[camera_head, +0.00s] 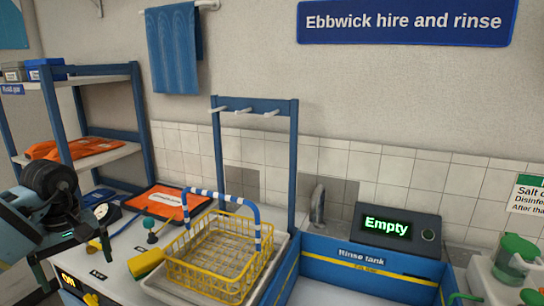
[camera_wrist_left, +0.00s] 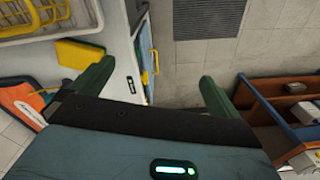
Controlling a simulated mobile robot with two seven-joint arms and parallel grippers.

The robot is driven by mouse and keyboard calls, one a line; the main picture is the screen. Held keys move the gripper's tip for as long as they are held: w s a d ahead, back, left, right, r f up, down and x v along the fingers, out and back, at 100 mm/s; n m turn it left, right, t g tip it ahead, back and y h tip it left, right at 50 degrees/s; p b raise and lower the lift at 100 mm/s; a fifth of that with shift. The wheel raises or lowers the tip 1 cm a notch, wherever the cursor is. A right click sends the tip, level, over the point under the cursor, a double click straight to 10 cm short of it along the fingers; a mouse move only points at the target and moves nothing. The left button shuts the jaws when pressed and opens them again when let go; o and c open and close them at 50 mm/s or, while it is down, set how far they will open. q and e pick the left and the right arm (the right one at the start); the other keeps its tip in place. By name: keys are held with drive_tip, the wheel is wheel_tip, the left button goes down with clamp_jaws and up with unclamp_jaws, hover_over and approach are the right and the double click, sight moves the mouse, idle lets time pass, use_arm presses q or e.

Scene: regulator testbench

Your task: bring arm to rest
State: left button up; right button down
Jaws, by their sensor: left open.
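My left gripper (camera_head: 72,262) is at the far left of the head view, in front of the worktop's left end. In the left wrist view my left gripper (camera_wrist_left: 155,88) has its two dark green fingers spread wide apart with nothing between them. My right gripper is in neither view.
A yellow wire basket (camera_head: 215,258) with a blue-and-white handle stands on the worktop. A yellow sponge (camera_head: 147,264) lies beside it. A blue rinse tank (camera_head: 370,262) is to the right, with a display (camera_head: 399,228) reading "Empty". A blue shelf (camera_head: 142,120) stands behind my left arm.

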use_arm(q)
drive_tip(key=s+a+n, duration=0.1)
drive_tip(key=a, duration=0.6)
drive_tip(key=s+d+f+n+t+h, duration=0.3)
drive_tip(key=s+d+f+n+h, duration=0.35)
drive_tip(key=d+f+n, duration=0.4)
drive_tip(key=s+d+f+n+t+h, duration=0.2)
drive_tip(key=s+d+f+n+h, duration=0.4)
drive_tip(key=d+f+n, duration=0.4)
drive_tip(key=s+a+f+n+y, duration=0.55)
drive_tip(key=s+f+n, duration=0.25)
drive_tip(key=s+n, duration=0.55)
drive_tip(key=s+a+f+n+y, duration=0.55)
drive_tip(key=s+f+n, duration=0.45)
drive_tip(key=n, duration=0.6)
drive_tip(key=s+d+n+t, duration=0.3)
drive_tip(key=d+n, duration=0.6)
drive_tip(key=d, duration=0.9)
drive_tip(key=w+r+p, duration=0.3)
drive_tip(key=r+p, duration=0.2)
drive_tip(key=r, duration=0.1)
drive_tip(key=shift+w+a+r+t+h, duration=0.25)
drive_tip(key=shift+w+a+t+h, duration=0.1)
drive_tip(key=shift+a+t+h, duration=0.1)
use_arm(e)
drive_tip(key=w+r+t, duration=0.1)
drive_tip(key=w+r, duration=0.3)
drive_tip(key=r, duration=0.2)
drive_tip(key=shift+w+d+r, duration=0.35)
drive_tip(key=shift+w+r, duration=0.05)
